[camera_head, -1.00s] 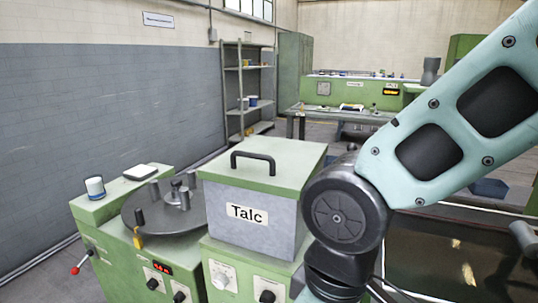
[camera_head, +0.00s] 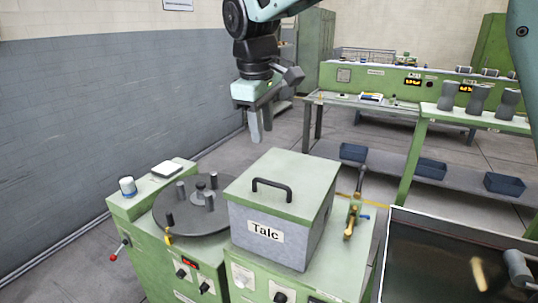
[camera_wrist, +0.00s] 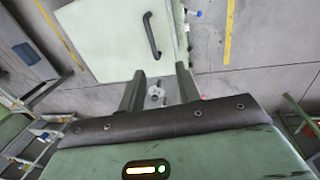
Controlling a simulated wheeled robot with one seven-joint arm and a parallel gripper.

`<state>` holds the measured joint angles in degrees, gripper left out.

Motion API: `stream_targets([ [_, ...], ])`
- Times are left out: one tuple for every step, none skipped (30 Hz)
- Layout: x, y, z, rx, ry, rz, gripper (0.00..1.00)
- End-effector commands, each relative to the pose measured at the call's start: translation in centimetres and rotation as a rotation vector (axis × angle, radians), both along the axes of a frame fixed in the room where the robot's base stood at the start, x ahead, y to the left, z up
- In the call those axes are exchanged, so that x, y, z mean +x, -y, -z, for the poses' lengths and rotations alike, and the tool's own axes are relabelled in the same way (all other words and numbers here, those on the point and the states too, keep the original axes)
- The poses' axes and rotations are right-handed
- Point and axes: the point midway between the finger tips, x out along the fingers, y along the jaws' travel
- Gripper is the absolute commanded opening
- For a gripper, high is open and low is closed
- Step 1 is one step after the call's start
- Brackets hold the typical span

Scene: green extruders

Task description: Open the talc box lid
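The talc box (camera_head: 268,234) is a grey box labelled "Talc" on the green machine. Its pale green lid (camera_head: 305,180) lies flat and closed on top. A black bar handle (camera_head: 272,188) stands on the lid near its front edge. My gripper (camera_head: 261,137) hangs above and behind the box, fingers pointing down, clear of the lid and handle. In the wrist view my gripper (camera_wrist: 159,71) has its two fingers apart with nothing held. The lid (camera_wrist: 105,42) and handle (camera_wrist: 151,35) show beyond the fingertips.
A dark round turntable (camera_head: 197,207) with several pegs stands left of the box. A brass valve (camera_head: 353,215) stands close on its right. A dark tank (camera_head: 455,265) is at the lower right. The air above the lid is free.

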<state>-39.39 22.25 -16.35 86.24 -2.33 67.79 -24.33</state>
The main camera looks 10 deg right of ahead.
Motion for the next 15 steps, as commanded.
stream_targets([
  [0.7, 0.0, -1.2, -0.013, 0.008, -0.004, 0.34],
  [1.0, 0.1, -1.4, -0.021, 0.011, -0.007, 0.34],
  [1.2, 0.1, -1.6, -0.026, 0.014, -0.01, 0.34],
  [1.3, 0.1, -1.7, -0.029, 0.015, -0.012, 0.34],
  [1.4, 0.2, -1.6, -0.031, 0.016, -0.013, 0.34],
  [1.5, 0.2, -1.3, -0.032, 0.016, -0.012, 0.34],
  [1.5, 0.3, -1.1, -0.032, 0.016, -0.012, 0.34],
  [1.6, 0.3, -0.7, -0.032, 0.015, -0.012, 0.34],
  [1.6, 0.4, -0.1, -0.033, 0.014, -0.011, 0.34],
  [1.7, 0.5, 0.3, -0.033, 0.014, -0.011, 0.34],
  [1.7, 0.6, 0.8, -0.034, 0.013, -0.01, 0.34],
  [1.9, 0.7, 1.5, -0.034, 0.013, -0.01, 0.34],
  [1.9, 0.7, 2.1, -0.033, 0.013, -0.01, 0.34],
  [2.0, 0.8, 2.7, -0.033, 0.013, -0.01, 0.34],
  [2.1, 0.9, 3.6, -0.033, 0.013, -0.01, 0.34],
])
